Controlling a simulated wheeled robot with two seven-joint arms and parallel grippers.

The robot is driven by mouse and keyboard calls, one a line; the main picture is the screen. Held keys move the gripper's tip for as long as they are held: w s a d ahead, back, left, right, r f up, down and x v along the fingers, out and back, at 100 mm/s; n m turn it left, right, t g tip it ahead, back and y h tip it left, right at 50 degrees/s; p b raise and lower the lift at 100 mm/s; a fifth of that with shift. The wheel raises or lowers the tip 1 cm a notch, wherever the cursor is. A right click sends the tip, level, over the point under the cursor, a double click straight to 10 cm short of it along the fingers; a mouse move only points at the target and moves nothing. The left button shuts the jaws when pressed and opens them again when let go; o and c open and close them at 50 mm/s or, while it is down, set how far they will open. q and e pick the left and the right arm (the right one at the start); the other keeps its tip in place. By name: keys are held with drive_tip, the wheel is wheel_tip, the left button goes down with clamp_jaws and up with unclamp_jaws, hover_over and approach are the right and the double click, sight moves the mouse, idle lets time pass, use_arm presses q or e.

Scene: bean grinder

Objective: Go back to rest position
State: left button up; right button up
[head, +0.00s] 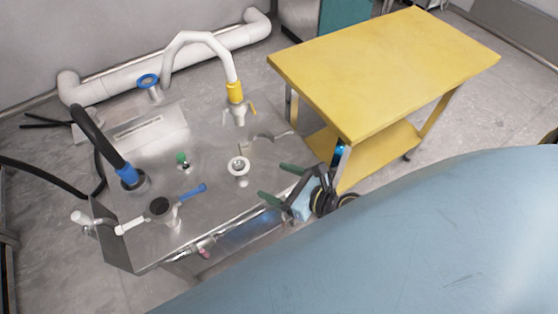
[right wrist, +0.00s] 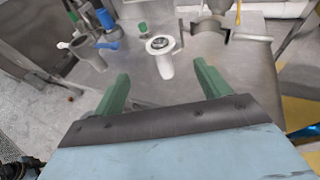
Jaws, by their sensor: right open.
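My right gripper (head: 281,195) has green fingers spread apart with nothing between them. It is over the front right edge of the metal bench (head: 143,240). In the right wrist view the open fingers (right wrist: 162,85) point toward a white cylindrical fitting (right wrist: 165,68) with a metal top, which stands apart from them. The same white fitting (head: 239,172) shows in the head view, left of and beyond the gripper. My left gripper is not in view. A large blue-grey arm part of mine covers the lower right of the head view.
A yellow cart (head: 390,65) stands right of the bench. On the bench are a blue-handled fitting (head: 185,197), a green knob (head: 182,158), a curved metal holder (head: 265,138), a white hose (head: 200,38) with yellow collar and a black hose (head: 95,133).

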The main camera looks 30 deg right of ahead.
idle(0.4)
drive_tip(key=s+d+f+n+g+h+p, duration=0.35)
drive_tip(key=s+f+n+g+p, duration=0.5)
drive_tip(key=s+f+n, duration=0.65)
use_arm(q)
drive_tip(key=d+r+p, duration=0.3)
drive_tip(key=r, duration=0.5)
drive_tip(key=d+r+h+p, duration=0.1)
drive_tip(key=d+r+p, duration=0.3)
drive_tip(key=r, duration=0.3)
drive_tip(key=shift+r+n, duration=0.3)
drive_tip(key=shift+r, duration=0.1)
use_arm(e)
drive_tip(key=s+d+f+n+g+h, duration=0.1)
drive_tip(key=s+f+n+g, duration=0.1)
drive_tip(key=s+n, duration=0.6)
drive_tip(key=s+d+f+n+g+h, duration=0.1)
drive_tip(key=s+f+n+h, duration=0.1)
drive_tip(key=s+n, duration=0.6)
drive_tip(key=shift+s+d+f+n+g, duration=0.3)
drive_tip(key=shift+f+n, duration=0.3)
drive_tip(key=shift+n, duration=0.6)
